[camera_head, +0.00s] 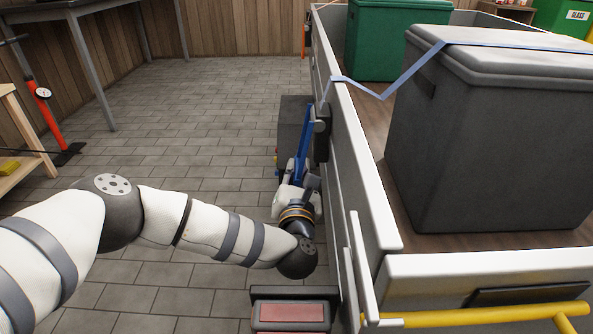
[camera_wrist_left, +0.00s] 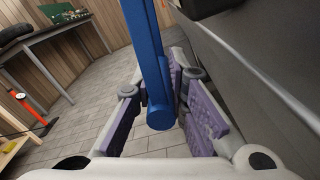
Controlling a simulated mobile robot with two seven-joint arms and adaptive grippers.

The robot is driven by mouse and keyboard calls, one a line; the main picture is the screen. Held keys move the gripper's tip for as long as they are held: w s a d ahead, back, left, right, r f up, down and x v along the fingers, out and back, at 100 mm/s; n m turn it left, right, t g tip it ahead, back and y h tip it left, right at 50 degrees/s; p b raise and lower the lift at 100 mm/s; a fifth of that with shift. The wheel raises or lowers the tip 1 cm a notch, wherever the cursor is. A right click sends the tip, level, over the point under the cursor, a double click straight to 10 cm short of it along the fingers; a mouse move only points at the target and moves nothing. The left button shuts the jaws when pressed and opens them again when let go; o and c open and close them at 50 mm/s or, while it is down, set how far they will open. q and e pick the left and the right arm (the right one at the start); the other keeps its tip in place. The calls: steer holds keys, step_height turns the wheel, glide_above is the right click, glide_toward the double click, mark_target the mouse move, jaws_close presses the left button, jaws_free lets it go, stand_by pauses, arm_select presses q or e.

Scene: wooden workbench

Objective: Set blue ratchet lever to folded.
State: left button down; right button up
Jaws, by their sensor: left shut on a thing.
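The blue ratchet lever (camera_head: 304,132) is mounted on the near side wall of the trailer and sticks out downward beside it in the head view. In the left wrist view the lever (camera_wrist_left: 150,60) runs from the top edge down to a rounded end between the purple finger pads. My left gripper (camera_head: 299,180) is at the lever's lower end, shut on it; the wrist view also shows its fingers (camera_wrist_left: 160,108) on either side. The ratchet body (camera_head: 321,125) is dark and partly hidden behind the lever. My right gripper is not in view.
A light blue strap (camera_head: 388,84) runs from the ratchet over a grey lidded bin (camera_head: 490,140) in the trailer. A green bin (camera_head: 385,42) stands behind. The trailer's side wall (camera_head: 352,150) is close to my gripper. The tiled floor (camera_head: 190,110) at left is open.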

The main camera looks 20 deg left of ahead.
arm_select(q)
steer(key=c, duration=1.6)
jaws_free()
steer(key=shift+r, duration=0.15)
steer(key=shift+o, duration=0.2)
